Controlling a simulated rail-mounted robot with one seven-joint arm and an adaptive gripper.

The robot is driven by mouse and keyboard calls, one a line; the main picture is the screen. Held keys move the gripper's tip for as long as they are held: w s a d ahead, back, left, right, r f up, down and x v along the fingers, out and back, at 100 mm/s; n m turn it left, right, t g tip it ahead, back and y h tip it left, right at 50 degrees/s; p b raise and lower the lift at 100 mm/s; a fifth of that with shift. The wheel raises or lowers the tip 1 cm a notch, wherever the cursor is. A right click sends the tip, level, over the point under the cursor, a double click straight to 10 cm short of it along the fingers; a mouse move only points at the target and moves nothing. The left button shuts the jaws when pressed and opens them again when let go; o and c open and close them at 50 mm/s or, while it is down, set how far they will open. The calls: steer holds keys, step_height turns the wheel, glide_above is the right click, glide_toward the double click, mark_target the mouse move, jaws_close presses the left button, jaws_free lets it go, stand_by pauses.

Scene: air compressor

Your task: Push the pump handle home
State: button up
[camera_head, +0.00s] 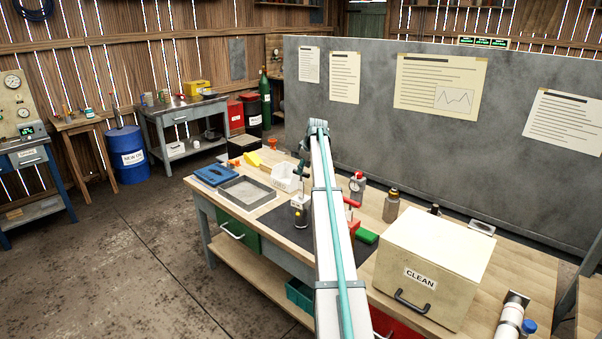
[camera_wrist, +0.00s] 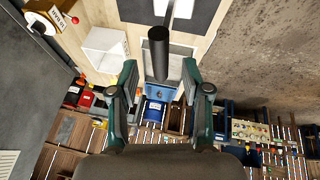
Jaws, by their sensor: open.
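A dark, upright-looking cylinder (camera_wrist: 158,45) shows in the wrist view. Its near end lies between my fingertips in the picture, with a gap on each side; I cannot tell its distance or whether it is the pump handle. In the head view a small cylindrical body with a pale label (camera_head: 300,212) stands on the black mat (camera_head: 279,222). My gripper (camera_head: 301,183) is just above it, partly beside my arm. My gripper also fills the lower wrist view (camera_wrist: 159,75), its two fingers spread apart and empty. My arm hides part of the bench.
A white bin (camera_head: 283,180), a grey tray (camera_head: 245,192) and a blue tray (camera_head: 213,175) stand left of the mat. A grey partition (camera_head: 440,150) rises behind the bench.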

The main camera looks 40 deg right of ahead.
steer(key=p, duration=0.1)
glide_above(301, 186)
steer(key=shift+d+f, duration=0.15)
steer(key=shift+f, duration=1)
steer(key=shift+d+f, duration=0.1)
steer(key=shift+f, duration=1.05)
jaws_close()
